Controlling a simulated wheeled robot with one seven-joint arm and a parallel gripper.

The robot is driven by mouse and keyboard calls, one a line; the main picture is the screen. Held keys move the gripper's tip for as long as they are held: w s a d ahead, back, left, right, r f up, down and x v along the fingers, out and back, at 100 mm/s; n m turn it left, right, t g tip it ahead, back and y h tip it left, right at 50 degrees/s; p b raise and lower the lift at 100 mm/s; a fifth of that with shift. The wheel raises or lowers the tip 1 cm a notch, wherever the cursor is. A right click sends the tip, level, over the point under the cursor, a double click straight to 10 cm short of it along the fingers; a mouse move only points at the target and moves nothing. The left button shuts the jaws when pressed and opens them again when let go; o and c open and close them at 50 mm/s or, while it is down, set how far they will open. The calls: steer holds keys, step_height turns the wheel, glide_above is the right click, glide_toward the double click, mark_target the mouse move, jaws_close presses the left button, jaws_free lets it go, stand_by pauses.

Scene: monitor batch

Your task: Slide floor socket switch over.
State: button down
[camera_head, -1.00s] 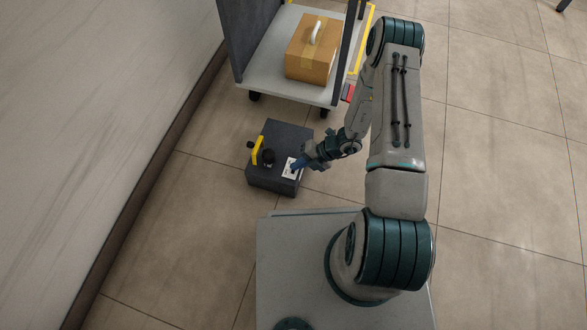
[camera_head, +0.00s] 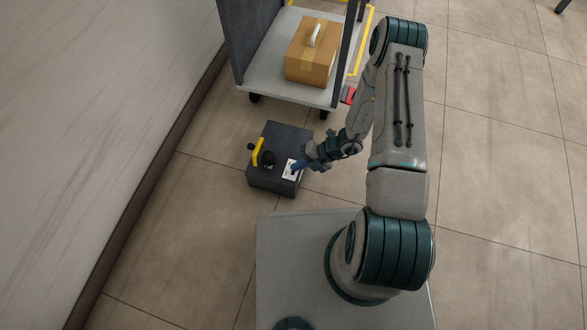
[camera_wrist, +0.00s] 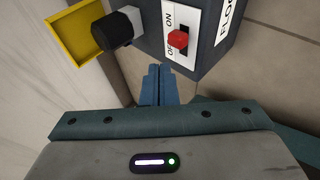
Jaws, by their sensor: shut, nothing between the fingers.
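The floor socket (camera_head: 286,134) is a dark grey box on the floor, with an open yellow flap (camera_head: 258,152) and a black round part (camera_head: 268,157). Its white switch plate (camera_head: 288,172) faces up. In the wrist view, the red switch knob (camera_wrist: 178,39) sits in a slot on the plate (camera_wrist: 192,14), marked ON and OFF; it appears between the two words, nearer OFF. My gripper (camera_wrist: 158,72) is shut and empty, its blue fingertips beside the box near the plate's OFF end. In the head view my gripper (camera_head: 297,167) overlaps the plate; contact cannot be told.
A cart (camera_head: 270,86) carrying a cardboard box (camera_head: 312,52) stands behind the socket. A pale wall (camera_head: 90,120) runs along the left. A small red item (camera_head: 348,95) is by the cart.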

steer(key=r+p, duration=0.1)
steer(key=r, duration=0.1)
steer(key=d+r+p, duration=0.1)
steer(key=r+p, duration=0.1)
steer(key=shift+s+r, duration=0.15)
steer(key=shift+r, duration=0.1)
stand_by(0.4)
step_height(320, 180, up, 43)
steer(key=w+d+n+h+p, duration=0.1)
steer(key=d+n+h+p, duration=0.15)
steer(key=n+p, duration=1.5)
steer(key=s+d+r+n+t+h+p, duration=0.1)
steer(key=s+d+r+n+h+p, duration=0.1)
steer(key=s+r+n+p, duration=0.2)
steer(key=s+d+r+n+t+h+p, duration=0.1)
steer(key=s+r+n+p, duration=0.4)
steer(key=r, duration=1.5)
steer(key=s+d+r+n+t+h+p, duration=0.1)
steer(key=s+d+r+n+h+p, duration=0.3)
steer(key=r+n+p, duration=0.3)
step_height(320, 180, up, 6)
steer(key=n, duration=0.5)
steer(key=shift+s+d+f, duration=0.15)
steer(key=shift+s+d, duration=0.05)
